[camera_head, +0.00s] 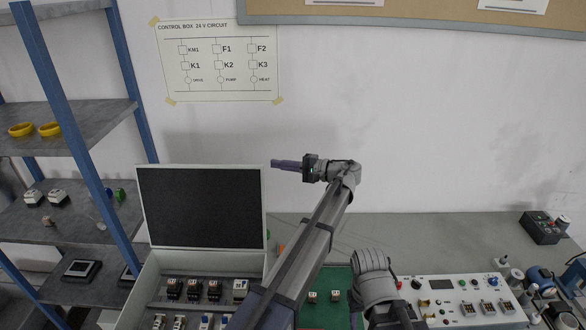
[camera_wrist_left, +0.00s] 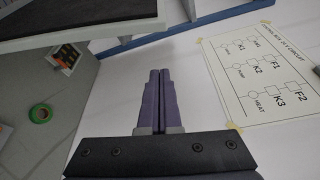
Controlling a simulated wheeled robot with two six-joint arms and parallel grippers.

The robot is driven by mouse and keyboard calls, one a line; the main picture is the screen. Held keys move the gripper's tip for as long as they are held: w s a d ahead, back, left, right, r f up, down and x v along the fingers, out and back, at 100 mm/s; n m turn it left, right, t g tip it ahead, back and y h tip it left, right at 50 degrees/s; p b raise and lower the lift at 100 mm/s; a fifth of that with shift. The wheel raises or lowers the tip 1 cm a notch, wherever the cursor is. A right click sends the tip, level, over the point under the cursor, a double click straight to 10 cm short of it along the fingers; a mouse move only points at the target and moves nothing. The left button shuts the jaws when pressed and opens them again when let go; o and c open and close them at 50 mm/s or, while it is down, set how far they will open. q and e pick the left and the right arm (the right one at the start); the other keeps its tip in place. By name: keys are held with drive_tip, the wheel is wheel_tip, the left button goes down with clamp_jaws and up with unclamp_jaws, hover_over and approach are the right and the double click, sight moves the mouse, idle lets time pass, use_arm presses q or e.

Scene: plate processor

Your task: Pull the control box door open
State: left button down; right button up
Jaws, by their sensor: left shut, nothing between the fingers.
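The control box (camera_head: 150,275) is at the lower left of the head view. Its door (camera_head: 200,208), a dark panel with a pale frame, stands raised at the back of the box, and the rows of parts inside are exposed. A dark panel with a pale edge, apparently the door, shows at the top left of the left wrist view (camera_wrist_left: 70,14). My left gripper (camera_head: 273,163) has purple fingers pointing left near the door's upper right corner; contact cannot be told. The fingers are pressed together and empty in the left wrist view (camera_wrist_left: 160,72). My right gripper is not seen.
A blue-post shelf (camera_head: 75,120) stands at the left with yellow rings (camera_head: 35,129). A circuit sheet (camera_head: 218,60) is on the wall. A panel with knobs (camera_head: 460,300) and a dark button box (camera_head: 541,227) are on the bench at the right. Wall space right of my gripper is clear.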

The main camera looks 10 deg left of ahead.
use_arm(q)
drive_tip(key=s, duration=0.1)
drive_tip(key=s+a, duration=0.1)
drive_tip(key=s+a+p, duration=0.1)
drive_tip(key=shift+s+r, duration=0.25)
drive_tip(key=shift+r, duration=0.15)
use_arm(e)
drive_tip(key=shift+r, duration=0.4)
